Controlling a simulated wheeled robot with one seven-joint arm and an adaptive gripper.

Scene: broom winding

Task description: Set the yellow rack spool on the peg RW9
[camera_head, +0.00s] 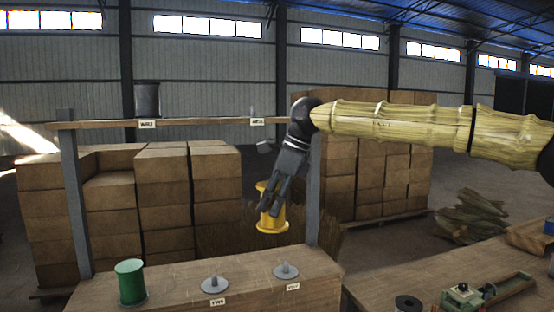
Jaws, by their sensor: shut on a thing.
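The yellow spool (272,222) is held upright by my gripper (271,200), whose fingers are shut on it from above. The spool hangs in the air above the back of the wooden bench. Two grey pegs on round bases stand on the bench top, a left one (214,284) and a right one (286,269). Both are empty, with a small white label in front of each. The label print is too small to tell which is RW9. The spool appears up and slightly left of the right peg; its exact depth is unclear.
A green spool (131,282) stands at the bench's left. A shelf beam (200,122) on grey posts crosses behind, with a dark spool (147,99) on it. A side table (400,280) at right holds a small green device (463,293) and a black spool (408,304).

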